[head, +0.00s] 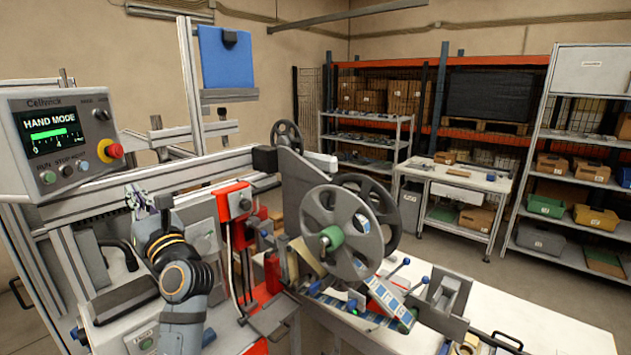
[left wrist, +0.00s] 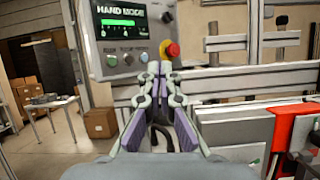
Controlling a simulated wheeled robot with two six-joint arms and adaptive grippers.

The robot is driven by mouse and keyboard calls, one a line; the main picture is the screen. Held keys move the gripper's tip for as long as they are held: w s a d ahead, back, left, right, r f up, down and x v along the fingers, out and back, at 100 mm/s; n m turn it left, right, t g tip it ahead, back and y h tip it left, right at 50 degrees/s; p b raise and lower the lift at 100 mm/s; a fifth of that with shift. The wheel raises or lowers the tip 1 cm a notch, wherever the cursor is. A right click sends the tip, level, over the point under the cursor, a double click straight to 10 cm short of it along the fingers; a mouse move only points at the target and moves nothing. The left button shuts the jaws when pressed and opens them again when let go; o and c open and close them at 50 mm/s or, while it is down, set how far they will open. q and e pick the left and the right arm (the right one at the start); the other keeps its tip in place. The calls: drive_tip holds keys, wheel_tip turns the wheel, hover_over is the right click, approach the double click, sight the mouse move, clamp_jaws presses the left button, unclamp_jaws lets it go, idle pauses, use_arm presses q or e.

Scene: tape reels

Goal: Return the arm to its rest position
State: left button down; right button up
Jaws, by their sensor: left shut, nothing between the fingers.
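My left arm rises from the bottom left in the head view, bent at an orange-banded joint. My left gripper (head: 148,198) is at its far end, partly hidden behind the wrist, in front of the machine frame and below the control panel. In the left wrist view the left gripper (left wrist: 163,72) shows its purple-padded fingers drawn together at the tips, shut and empty. It points toward the machine frame and the control panel (left wrist: 130,38), which reads HAND MODE. My right gripper is not in either view.
The control panel (head: 62,140) with a red stop button (head: 115,151) stands close to the left gripper. A grey tape reel (head: 335,232) with a green hub is mounted on the machine to the right. Shelves (head: 365,130) and a white side table (head: 455,178) stand farther back, with open floor before them.

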use_arm(q)
drive_tip(key=s+f+n+g+h, duration=0.2)
drive_tip(key=s+f+n+h, duration=0.35)
drive_tip(key=f, duration=0.85)
drive_tip(key=s+f+n+g+h, duration=0.25)
drive_tip(key=f+n, duration=0.55)
drive_tip(key=f, duration=0.6)
drive_tip(key=s+d+f+n+g+h, duration=0.35)
drive_tip(key=s+d+f+n, duration=0.25)
drive_tip(key=s+f, duration=0.3)
drive_tip(key=s+d+f+n+g+h, duration=0.3)
drive_tip(key=s+d+f+n+h, duration=0.2)
drive_tip(key=s+f+n, duration=0.45)
drive_tip(key=s+a+f+m+g+b, duration=0.1)
drive_tip(key=s+f, duration=0.1)
drive_tip(key=f, duration=1.2)
drive_tip(key=s+a+f+m+g+b, duration=0.1)
drive_tip(key=a+f+b, duration=0.1)
drive_tip(key=f, duration=1.2)
drive_tip(key=s+a+f+b, duration=0.1)
drive_tip(key=s+f, duration=1.7)
drive_tip(key=shift+s+g+b, duration=0.3)
drive_tip(key=shift+g+b, duration=0.1)
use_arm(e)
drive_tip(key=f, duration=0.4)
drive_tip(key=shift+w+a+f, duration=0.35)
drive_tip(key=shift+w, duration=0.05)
